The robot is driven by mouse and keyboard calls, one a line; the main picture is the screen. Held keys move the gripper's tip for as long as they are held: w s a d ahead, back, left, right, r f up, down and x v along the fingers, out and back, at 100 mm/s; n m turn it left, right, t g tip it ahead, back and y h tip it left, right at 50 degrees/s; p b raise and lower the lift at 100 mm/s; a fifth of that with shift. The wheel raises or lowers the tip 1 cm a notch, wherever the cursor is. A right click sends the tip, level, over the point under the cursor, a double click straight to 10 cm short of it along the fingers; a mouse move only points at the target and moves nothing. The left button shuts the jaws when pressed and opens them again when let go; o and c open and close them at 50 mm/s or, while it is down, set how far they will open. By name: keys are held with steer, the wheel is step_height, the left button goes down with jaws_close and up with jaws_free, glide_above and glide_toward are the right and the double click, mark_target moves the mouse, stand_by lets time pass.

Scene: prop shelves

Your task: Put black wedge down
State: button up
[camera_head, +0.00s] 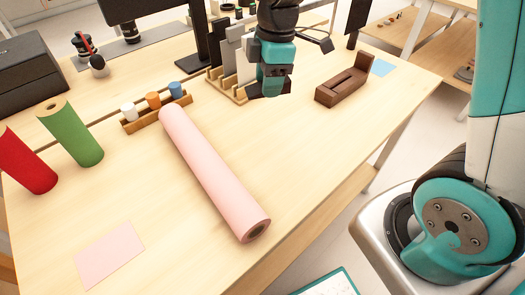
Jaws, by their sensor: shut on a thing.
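My gripper (271,94) hangs over the back middle of the wooden table, jaws pointing down. It is shut on a dark piece, the black wedge (258,88), which shows only in part among the dark fingers. I cannot tell whether the wedge touches the table. Just behind and left of the gripper is a wooden rack (228,92) with grey upright plates, partly hidden by the gripper.
A long pink roll (215,172) lies across the middle. A small rack (157,113) holds capped bottles. The table's right front area is clear.

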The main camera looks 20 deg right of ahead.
mark_target(263, 148)
steer(key=r+n, duration=0.1)
steer(key=s+a+r+n, duration=0.1)
steer(key=r+n, duration=0.2)
steer(key=n, duration=0.1)
steer(key=shift+s+a+r+b, duration=0.15)
steer(key=shift+s+a+b, duration=0.1)
steer(key=shift+a+b, duration=0.1)
steer(key=shift+s+f+n, duration=0.1)
steer(key=shift+f+n, duration=0.15)
steer(key=shift+n, duration=0.05)
step_height(263, 148, down, 19)
steer(key=shift+f+b, duration=0.1)
steer(key=shift+b, duration=0.6)
steer(key=o, duration=0.9)
